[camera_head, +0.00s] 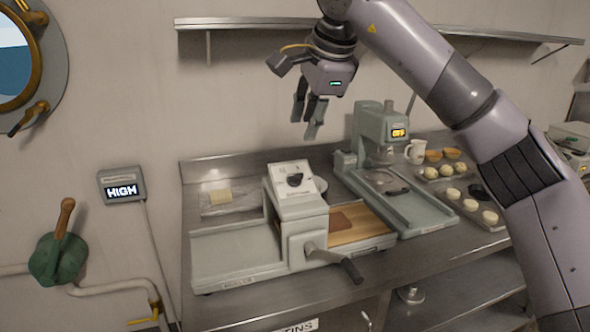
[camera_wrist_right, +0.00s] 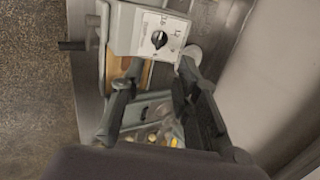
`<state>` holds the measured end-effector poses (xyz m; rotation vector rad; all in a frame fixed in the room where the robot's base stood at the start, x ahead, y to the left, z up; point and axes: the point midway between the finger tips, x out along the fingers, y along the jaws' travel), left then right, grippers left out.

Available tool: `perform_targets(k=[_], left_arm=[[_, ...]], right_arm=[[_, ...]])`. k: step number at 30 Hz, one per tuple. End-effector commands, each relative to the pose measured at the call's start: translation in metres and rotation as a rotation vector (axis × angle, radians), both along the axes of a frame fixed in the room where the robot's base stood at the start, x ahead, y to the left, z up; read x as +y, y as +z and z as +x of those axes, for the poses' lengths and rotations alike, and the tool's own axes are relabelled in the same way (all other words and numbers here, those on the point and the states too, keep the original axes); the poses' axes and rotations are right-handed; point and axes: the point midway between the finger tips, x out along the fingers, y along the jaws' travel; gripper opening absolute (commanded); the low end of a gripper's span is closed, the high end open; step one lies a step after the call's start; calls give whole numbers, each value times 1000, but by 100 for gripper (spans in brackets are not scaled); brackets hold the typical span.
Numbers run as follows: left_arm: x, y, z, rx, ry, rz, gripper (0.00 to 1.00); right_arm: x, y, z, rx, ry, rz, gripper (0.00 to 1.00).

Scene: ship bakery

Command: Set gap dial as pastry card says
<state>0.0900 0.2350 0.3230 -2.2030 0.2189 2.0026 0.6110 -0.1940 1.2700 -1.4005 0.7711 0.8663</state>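The dough sheeter (camera_head: 305,243) stands on the steel counter with a small white panel on its top. The black gap dial (camera_head: 295,180) is on that panel. The dial also shows in the right wrist view (camera_wrist_right: 159,39), with small marks around it that are too blurred to read. My right gripper (camera_head: 305,122) hangs above and behind the sheeter, clear of the dial. Its fingers are apart and empty; they also show in the right wrist view (camera_wrist_right: 160,70), below the dial. I cannot make out a pastry card. My left gripper is not in view.
A crank handle (camera_head: 338,262) sticks out at the sheeter's front. A mixer-like machine (camera_head: 377,130) stands to the right, near trays of dough pieces (camera_head: 469,205). A wall display (camera_head: 122,190) reads HIGH.

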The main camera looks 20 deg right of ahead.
Motion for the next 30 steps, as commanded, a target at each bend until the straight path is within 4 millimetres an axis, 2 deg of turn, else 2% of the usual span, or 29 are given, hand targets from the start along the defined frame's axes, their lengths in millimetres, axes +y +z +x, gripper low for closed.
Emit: perform_targets(k=[3,8,24,30], left_arm=[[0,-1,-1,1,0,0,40],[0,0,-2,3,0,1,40],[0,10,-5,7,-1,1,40],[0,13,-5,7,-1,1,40]], right_arm=[[-13,6,-2,-5,-27,-39,29],[-13,-10,6,-2,-28,-41,29],[-10,-109,63,-1,-26,-37,29],[-10,-133,77,-3,-25,-38,29]])
